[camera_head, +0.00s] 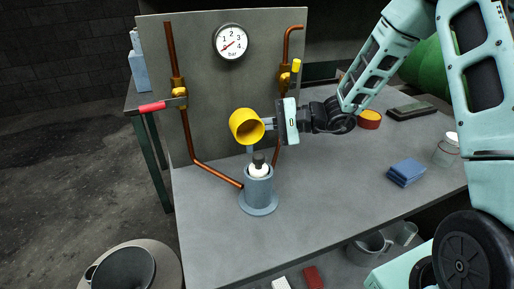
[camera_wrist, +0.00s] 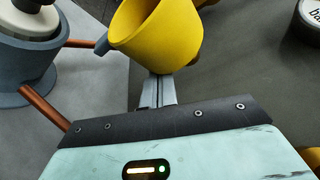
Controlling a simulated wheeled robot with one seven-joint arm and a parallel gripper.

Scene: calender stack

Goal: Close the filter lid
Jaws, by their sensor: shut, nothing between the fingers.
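The filter lid (camera_head: 246,126) is a yellow cup-shaped cap. It stands open and tilted on its side above the back of the grey-blue filter housing (camera_head: 260,199), its hollow facing left. A white cartridge (camera_head: 258,171) with a dark top shows in the open housing. In the wrist view the lid (camera_wrist: 172,35) is at top centre and the housing (camera_wrist: 12,70) at upper left. My gripper (camera_head: 267,124) is shut and empty, just right of the lid. In the wrist view its fingertips (camera_wrist: 158,80) reach the lid's lower edge; I cannot tell whether they touch.
Copper pipes (camera_head: 184,130) with valves run along the upright panel (camera_head: 225,85), which carries a pressure gauge (camera_head: 230,42). A red-handled valve (camera_head: 152,107) is left. A blue sponge stack (camera_head: 406,172) and a jar (camera_head: 447,150) stand right. The bench front (camera_head: 320,220) is clear.

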